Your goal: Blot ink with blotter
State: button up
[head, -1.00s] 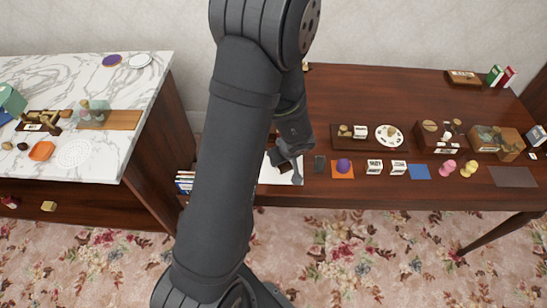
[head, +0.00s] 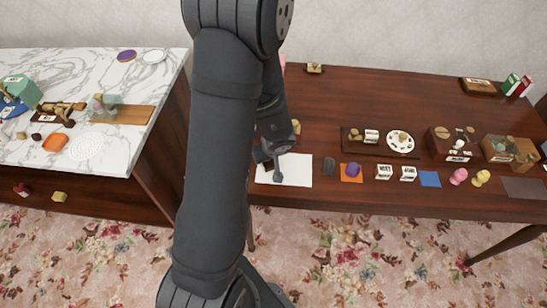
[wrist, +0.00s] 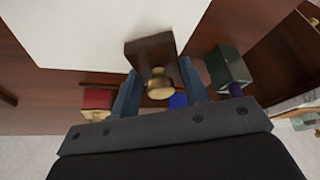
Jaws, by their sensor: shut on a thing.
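My gripper (head: 276,172) is over the left part of a white sheet (head: 299,172) near the front edge of the dark wooden desk. In the wrist view my gripper (wrist: 158,92) is shut on the blotter (wrist: 135,50), a dark wooden block with a round brass knob. The sheet also fills the top of the wrist view (wrist: 110,30). The blotter overlaps its edge there; I cannot tell whether they touch. No ink mark shows on the visible part of the sheet.
Right of the sheet lie a dark small block (head: 329,165), a purple ball on an orange square (head: 351,179) and white boxes (head: 384,172). In the wrist view a green box (wrist: 229,68) and a red object (wrist: 97,100) stand near the fingers. A marble-topped table (head: 120,70) is on the left.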

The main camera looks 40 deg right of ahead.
jog(key=shift+r, duration=3.7)
jog(key=w+a+n, duration=0.2)
jog(key=w+a, duration=0.1)
jog(key=w, duration=0.7)
jog(key=w+a, duration=0.5)
jog(key=a, duration=0.5)
jog(key=w+a, duration=0.6)
jog(key=a, duration=0.5)
jog(key=w+a+f+n+y, duration=0.1)
jog(key=w+a, duration=0.4)
jog(key=a, duration=0.6)
jog(key=shift+w, duration=0.15)
